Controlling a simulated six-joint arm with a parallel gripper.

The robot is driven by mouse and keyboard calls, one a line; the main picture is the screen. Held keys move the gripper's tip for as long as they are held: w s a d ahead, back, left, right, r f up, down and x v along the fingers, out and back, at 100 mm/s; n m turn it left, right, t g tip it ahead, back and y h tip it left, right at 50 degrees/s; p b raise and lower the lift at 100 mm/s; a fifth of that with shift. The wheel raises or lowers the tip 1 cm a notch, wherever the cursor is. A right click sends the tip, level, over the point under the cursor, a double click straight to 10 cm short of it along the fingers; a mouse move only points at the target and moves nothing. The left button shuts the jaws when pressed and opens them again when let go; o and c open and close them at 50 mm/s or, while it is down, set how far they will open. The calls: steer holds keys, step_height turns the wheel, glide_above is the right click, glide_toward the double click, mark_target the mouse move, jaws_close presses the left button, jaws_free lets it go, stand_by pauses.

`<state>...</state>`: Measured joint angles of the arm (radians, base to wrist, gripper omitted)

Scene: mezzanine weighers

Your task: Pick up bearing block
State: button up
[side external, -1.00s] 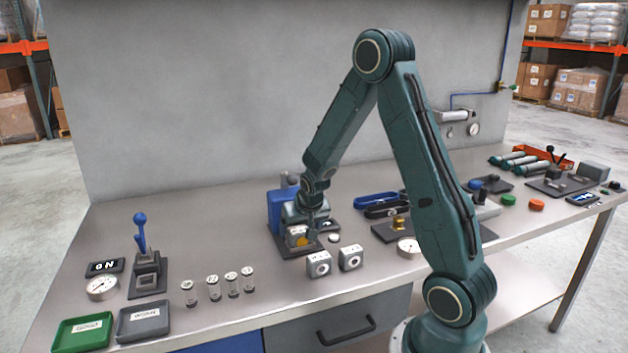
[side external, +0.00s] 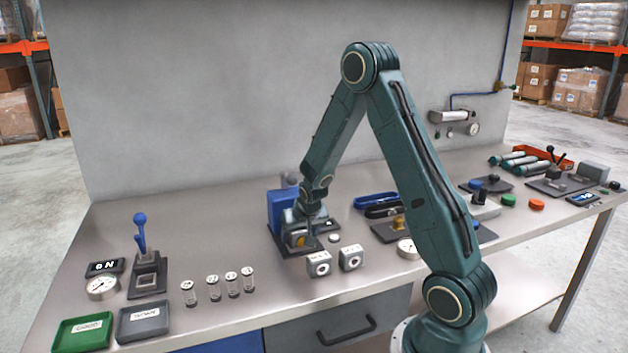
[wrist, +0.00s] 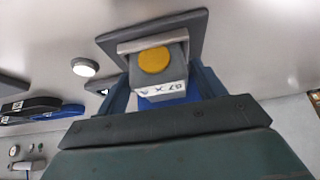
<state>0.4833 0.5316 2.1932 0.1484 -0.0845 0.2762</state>
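A grey block (wrist: 160,75) with a yellow disc and a white marked strip lies between the two fingers of my gripper (wrist: 160,82) in the wrist view. The fingers lie close along both sides, with no clear gap; I cannot tell whether they press on it. In the side view, my gripper (side external: 304,232) is low over this block (side external: 299,241), at the dark plate (side external: 322,245) in front of a blue housing (side external: 282,211). Two light grey blocks with round dark bores, a left one (side external: 319,264) and a right one (side external: 350,258), stand free on the bench.
A small white disc (side external: 334,237) is near the plate's right edge. Several clear vials (side external: 214,287) and a blue-knobbed lever (side external: 141,234) stand to the left.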

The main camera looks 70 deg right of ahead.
steer(key=c, duration=1)
steer(key=shift+r, duration=0.15)
step_height(320, 180, up, 20)
steer(key=shift+f, duration=0.1)
stand_by(0.5)
